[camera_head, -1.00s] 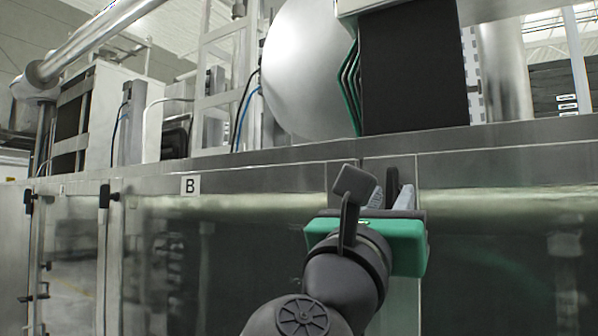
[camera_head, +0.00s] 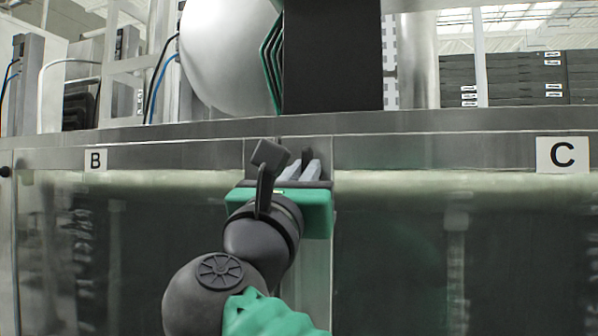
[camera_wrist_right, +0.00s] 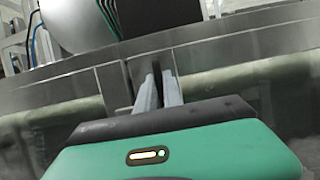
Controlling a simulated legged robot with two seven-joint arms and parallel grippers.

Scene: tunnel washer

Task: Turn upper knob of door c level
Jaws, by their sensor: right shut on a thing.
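Door C (camera_head: 400,240) is the dark glass panel at the right of the head view, with a "C" label (camera_head: 563,154) at its top. My right gripper (camera_head: 299,170) is at the seam between the B and C panels, near their top edge. Its grey fingers are shut on a dark knob (camera_head: 306,156), which shows as a narrow upright piece between them. The knob (camera_wrist_right: 156,72) also stands upright between the fingers (camera_wrist_right: 158,86) in the right wrist view. Its lower part is hidden by the fingers and the green gripper body. My left gripper is not in view.
Panel B (camera_head: 130,235), with its "B" label (camera_head: 95,160), lies left of the seam. A metal ledge (camera_head: 430,122) runs above both panels. A black box (camera_head: 333,55) and a large silver drum (camera_head: 225,55) stand behind the ledge.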

